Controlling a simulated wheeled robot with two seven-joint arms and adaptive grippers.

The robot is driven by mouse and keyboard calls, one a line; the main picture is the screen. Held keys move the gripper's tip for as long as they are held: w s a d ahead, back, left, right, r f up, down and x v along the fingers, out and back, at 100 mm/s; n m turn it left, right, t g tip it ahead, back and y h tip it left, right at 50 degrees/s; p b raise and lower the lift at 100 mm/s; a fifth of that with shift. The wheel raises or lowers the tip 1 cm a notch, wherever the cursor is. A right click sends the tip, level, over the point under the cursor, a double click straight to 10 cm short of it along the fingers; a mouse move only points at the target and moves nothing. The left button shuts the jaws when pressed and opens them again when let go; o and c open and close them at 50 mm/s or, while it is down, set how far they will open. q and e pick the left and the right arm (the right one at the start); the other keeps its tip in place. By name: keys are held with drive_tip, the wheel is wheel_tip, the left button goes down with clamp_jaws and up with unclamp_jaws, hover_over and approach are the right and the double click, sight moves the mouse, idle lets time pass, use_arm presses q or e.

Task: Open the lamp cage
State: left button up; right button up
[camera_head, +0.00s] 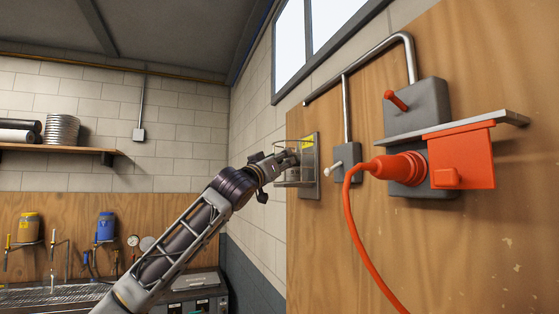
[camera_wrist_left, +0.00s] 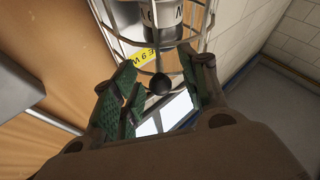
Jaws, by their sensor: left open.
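The lamp cage (camera_head: 281,181) is a wire basket on a grey back plate (camera_head: 311,166) on the wall, right of the picture's middle in the head view. In the left wrist view its wires (camera_wrist_left: 208,22) surround a pale lamp body (camera_wrist_left: 165,14). A dark round knob (camera_wrist_left: 159,84) shows at the cage's near end. My left gripper (camera_head: 272,163) is at the left side of the cage. In the left wrist view its green-padded fingers stand apart on both sides of the knob, and contact cannot be told. My right gripper is not in view.
An orange plug (camera_head: 405,168) with its cable and an orange cover (camera_head: 465,155) stick out from the wooden panel to the right. A grey box with a small lever (camera_head: 334,169) is close right of the cage. Metal conduit (camera_head: 375,55) runs above. A workbench is at the far left.

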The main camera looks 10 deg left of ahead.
use_arm(q)
clamp_jaws()
idle(0.3)
drive_tip(key=shift+a+b, duration=0.25)
drive_tip(key=shift+b, duration=0.1)
